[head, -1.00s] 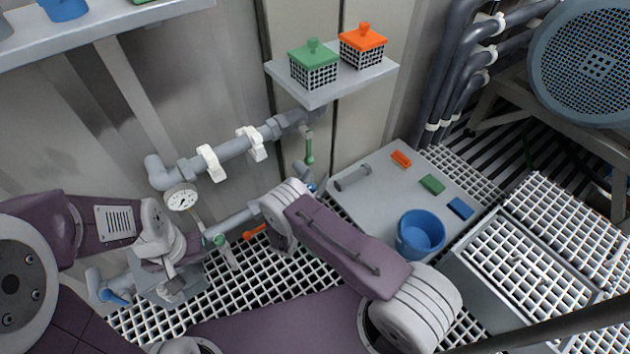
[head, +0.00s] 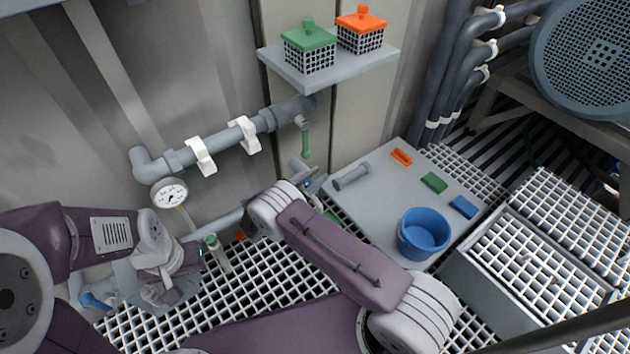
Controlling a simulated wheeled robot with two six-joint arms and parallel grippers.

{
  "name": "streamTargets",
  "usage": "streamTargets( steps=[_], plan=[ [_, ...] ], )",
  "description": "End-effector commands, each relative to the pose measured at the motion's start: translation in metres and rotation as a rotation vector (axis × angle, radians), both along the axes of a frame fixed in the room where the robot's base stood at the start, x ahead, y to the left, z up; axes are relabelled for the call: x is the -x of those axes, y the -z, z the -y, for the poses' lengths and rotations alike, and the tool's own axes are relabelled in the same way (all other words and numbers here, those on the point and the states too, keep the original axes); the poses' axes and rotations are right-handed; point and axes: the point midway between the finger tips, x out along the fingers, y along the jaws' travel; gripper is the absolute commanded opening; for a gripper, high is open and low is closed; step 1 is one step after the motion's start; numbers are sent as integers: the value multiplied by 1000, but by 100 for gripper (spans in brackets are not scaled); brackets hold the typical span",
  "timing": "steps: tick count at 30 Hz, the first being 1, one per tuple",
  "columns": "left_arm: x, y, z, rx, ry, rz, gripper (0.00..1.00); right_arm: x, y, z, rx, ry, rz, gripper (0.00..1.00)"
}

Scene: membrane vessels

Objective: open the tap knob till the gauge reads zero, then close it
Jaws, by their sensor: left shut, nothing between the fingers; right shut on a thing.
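The white round gauge (head: 170,193) stands on the pipework at the left; its needle is too small to read. I cannot tell which is the tap knob. My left gripper (head: 165,293) is shut and empty, low over the grating, below the gauge. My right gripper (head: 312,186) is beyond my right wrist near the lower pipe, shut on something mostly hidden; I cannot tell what.
A grey pipe (head: 222,140) with white clamps runs above. A green-topped tube (head: 213,246) stands between my arms. A grey plate (head: 377,215) holds a blue bucket (head: 404,246) and small coloured blocks. A shelf (head: 328,79) holds two lidded baskets. Open grating lies below.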

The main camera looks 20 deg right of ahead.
Motion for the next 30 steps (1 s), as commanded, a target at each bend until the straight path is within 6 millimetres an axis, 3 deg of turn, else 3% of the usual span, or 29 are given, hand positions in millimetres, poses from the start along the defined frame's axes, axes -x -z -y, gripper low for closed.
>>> streamTargets(
  steps=[5,6,7,8,17,24,30],
  plan=[
    [0,-1,0,0,0,0,0,0,0,0,0,-1,-1,0],
    [0,-1,0,0,0,0,0,0,0,0,0,-2,-1,38],
    [0,-1,0,0,0,0,0,0,0,0,0,-2,-1,46],
    [0,-1,0,0,0,0,0,0,0,0,0,-2,-1,49],
    [0,-3,0,0,0,0,0,1,-1,-2,0,-4,-1,49],
    [0,-27,0,0,0,0,0,23,-5,-41,0,-8,-2,49],
    [0,-34,0,0,0,0,0,41,-2,-71,0,-5,-1,49]
  ],
)
